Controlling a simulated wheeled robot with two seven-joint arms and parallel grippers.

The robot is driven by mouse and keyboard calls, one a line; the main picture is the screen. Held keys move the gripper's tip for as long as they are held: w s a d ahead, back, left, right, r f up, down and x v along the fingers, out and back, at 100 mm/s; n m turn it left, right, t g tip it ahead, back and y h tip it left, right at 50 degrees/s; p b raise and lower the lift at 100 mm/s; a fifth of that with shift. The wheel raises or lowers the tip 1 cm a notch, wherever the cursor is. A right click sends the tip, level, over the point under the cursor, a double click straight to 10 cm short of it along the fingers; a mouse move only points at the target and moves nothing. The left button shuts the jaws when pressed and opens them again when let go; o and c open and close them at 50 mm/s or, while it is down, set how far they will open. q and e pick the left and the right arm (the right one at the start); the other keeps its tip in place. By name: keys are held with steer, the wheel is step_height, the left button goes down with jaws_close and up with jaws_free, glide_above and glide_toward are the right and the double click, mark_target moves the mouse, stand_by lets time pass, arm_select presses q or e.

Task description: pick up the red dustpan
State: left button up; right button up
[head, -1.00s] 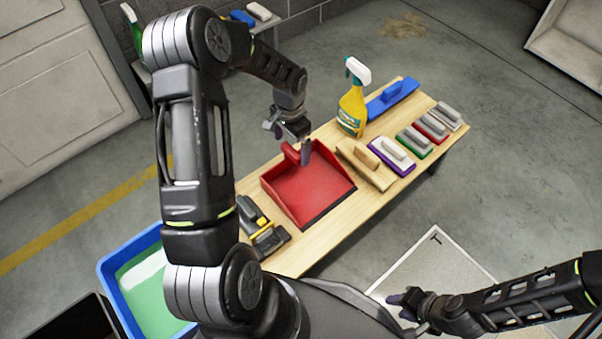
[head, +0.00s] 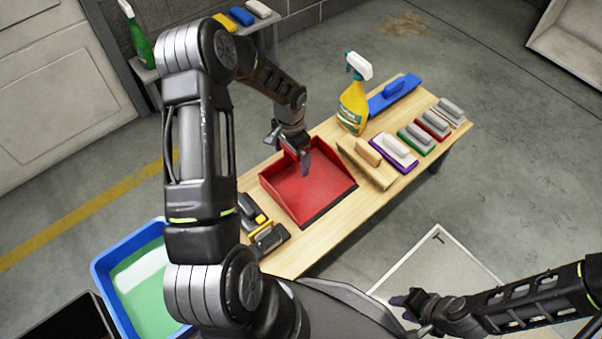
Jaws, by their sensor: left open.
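The red dustpan (head: 312,192) lies on the wooden bench, its open edge toward the front right and its handle side toward the back left. My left gripper (head: 296,157) is open at the back of the dustpan, with its fingers pointing down over the handle. The gripper hides most of the handle, and I cannot tell whether the fingers touch it. My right gripper (head: 410,304) is low at the right, away from the bench; its jaws are too dark and small to read.
The wooden bench (head: 335,232) also holds a yellow spray bottle (head: 352,105), a blue float (head: 393,96), a wooden float (head: 366,165) and several coloured pads. Black and yellow tools (head: 262,228) lie left of the dustpan. A blue tray (head: 104,270) stands at lower left.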

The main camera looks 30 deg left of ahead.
arm_select(q)
steer(key=shift+f, duration=0.5)
steer(key=shift+c, duration=0.5)
steer(key=c, duration=1.7)
steer(key=shift+r, duration=0.1)
step_height(320, 180, up, 10)
steer(key=p, duration=0.3)
steer(key=shift+w, duration=0.1)
